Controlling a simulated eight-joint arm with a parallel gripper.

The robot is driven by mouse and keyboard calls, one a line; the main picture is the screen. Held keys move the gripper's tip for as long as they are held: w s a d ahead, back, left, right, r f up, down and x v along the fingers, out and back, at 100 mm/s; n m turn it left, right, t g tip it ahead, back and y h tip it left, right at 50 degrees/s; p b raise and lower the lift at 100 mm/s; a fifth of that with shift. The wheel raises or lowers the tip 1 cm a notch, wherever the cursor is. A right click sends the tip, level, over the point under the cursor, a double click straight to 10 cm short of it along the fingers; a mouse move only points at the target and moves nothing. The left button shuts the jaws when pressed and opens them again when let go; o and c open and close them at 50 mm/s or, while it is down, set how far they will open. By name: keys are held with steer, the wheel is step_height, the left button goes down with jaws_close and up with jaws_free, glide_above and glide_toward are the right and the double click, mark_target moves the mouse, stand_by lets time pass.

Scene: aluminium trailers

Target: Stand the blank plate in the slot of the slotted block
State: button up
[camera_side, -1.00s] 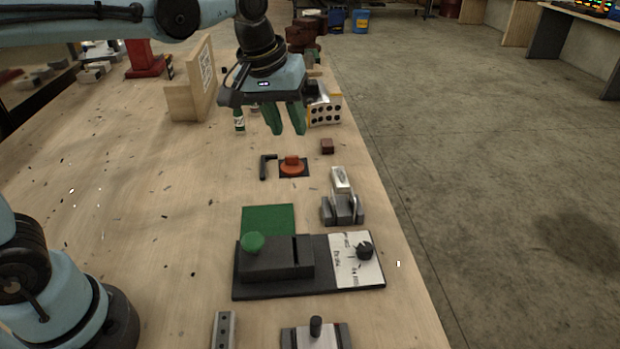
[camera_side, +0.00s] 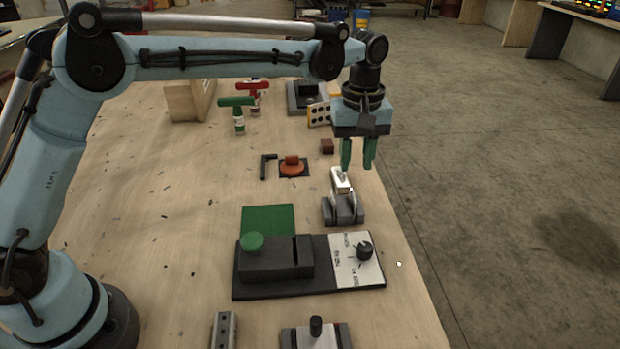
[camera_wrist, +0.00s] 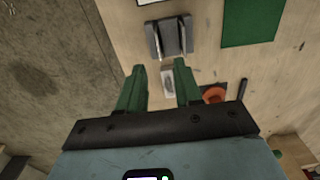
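My gripper (camera_side: 357,166) has green fingers, points down and is open and empty. It hovers just above and behind a small grey stand (camera_side: 343,212). A pale metal piece, which looks like the blank plate (camera_side: 340,182), is at this stand; its exact seating is unclear. In the wrist view the pale piece (camera_wrist: 168,82) shows between the open fingers (camera_wrist: 161,72), with the stand (camera_wrist: 170,38) beyond it. The slotted block (camera_side: 276,262) is dark, with a narrow slot near its right end and a green knob on its left. The slot looks empty.
A white label plate with a black knob (camera_side: 364,250) sits right of the block. A green square (camera_side: 268,219) lies behind it. An orange knob (camera_side: 292,168) and a black hex key (camera_side: 264,167) lie left of my gripper. The table's right edge is close.

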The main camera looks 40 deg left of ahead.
mark_target(353, 194)
steer(key=shift+w+f, duration=0.15)
steer(key=shift+f, duration=4.1)
jaws_close()
